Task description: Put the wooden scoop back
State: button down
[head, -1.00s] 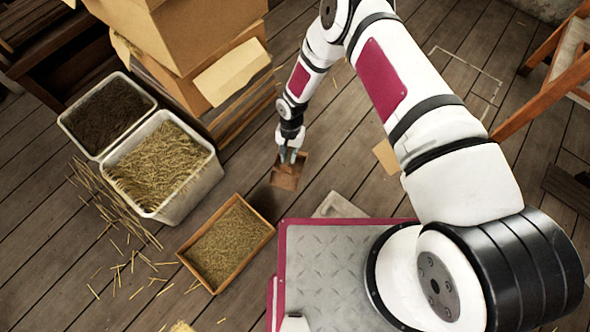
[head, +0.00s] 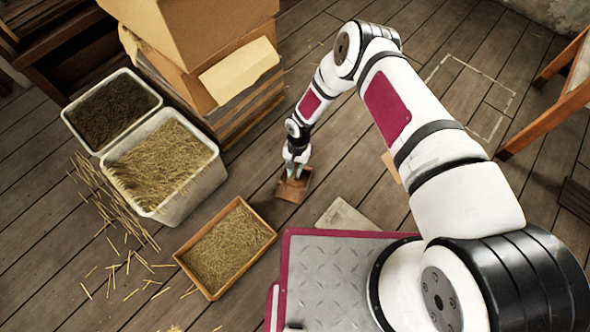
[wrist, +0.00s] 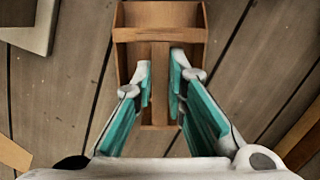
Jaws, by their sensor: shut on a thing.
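The wooden scoop (head: 293,187) is a small brown open box with a bar across it and a central handle. It shows in the wrist view (wrist: 160,20) with its open pan at the top of the picture. My gripper (head: 295,172) is above it in the head view. In the wrist view its teal-lined fingers (wrist: 160,75) are closed on the handle from both sides. Whether the scoop touches the floor or hangs just above it I cannot tell.
A shallow wooden tray of grain (head: 274,236) lies left of the scoop. Bins of straw (head: 205,190) and dark soil (head: 70,118) stand further left, by stacked cardboard boxes (head: 190,28). A grey slab (head: 345,217) lies near my base. A taped outline (head: 512,103) marks bare floor at upper right.

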jog(key=c, duration=1.6)
grip_release()
jog(key=shift+r, duration=0.1)
notch_tip(320, 180, up, 12)
jog(key=w+p, duration=0.2)
jog(key=p, duration=0.2)
jog(key=shift+d+p, duration=0.3)
jog(key=shift+p, duration=0.1)
jog(key=shift+w, duration=0.15)
